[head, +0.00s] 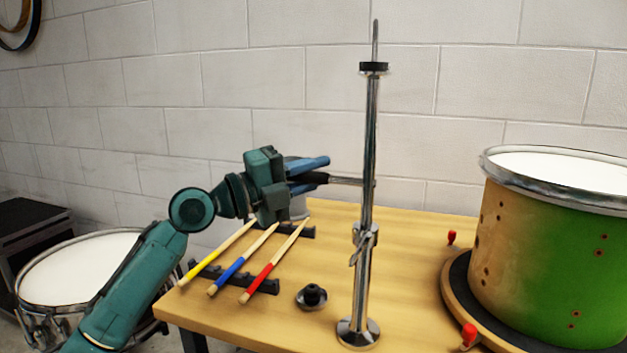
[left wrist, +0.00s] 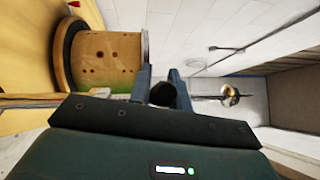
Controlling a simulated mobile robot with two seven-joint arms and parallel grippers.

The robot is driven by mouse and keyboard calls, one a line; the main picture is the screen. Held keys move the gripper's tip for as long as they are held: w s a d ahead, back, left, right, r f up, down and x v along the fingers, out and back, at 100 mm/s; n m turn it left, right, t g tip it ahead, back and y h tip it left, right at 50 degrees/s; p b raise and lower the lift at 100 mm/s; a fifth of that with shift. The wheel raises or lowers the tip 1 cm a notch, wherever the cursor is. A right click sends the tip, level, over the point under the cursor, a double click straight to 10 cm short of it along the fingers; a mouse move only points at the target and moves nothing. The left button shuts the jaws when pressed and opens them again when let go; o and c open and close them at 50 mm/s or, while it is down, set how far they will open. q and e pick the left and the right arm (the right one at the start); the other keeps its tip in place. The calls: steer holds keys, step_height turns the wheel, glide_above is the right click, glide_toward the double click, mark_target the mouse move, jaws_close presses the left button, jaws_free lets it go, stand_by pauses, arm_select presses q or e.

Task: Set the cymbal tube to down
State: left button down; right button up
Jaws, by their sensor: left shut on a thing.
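The chrome cymbal tube (head: 370,130) stands upright above its clamp with a wing lever (head: 362,238). It has a black collar (head: 373,67) and a thin rod at its top. Below the clamp, the lower post runs to a round chrome foot (head: 357,333) on the bench. My left gripper (head: 326,172) is left of the tube, with its fingers shut on a dark handle (head: 316,180). A thin bar runs from this handle to the tube. In the left wrist view, the dark handle end (left wrist: 162,94) sits between the fingers. My right gripper is out of view.
The wooden bench (head: 410,290) carries yellow, blue and red sticks on a black rack (head: 262,286), and a black knob-like piece (head: 311,297). A green-and-tan drum (head: 560,250) stands at the right, with red pegs (head: 451,237) near it. A snare drum (head: 75,270) is at the lower left.

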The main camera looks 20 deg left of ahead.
arm_select(q)
steer(key=shift+d+f, duration=0.1)
steer(key=shift+f, duration=0.5)
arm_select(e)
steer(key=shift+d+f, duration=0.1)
arm_select(q)
steer(key=c, duration=1.3)
jaws_free()
steer(key=shift+r, duration=0.1)
steer(key=b+v, duration=0.4)
steer(key=v, duration=0.9)
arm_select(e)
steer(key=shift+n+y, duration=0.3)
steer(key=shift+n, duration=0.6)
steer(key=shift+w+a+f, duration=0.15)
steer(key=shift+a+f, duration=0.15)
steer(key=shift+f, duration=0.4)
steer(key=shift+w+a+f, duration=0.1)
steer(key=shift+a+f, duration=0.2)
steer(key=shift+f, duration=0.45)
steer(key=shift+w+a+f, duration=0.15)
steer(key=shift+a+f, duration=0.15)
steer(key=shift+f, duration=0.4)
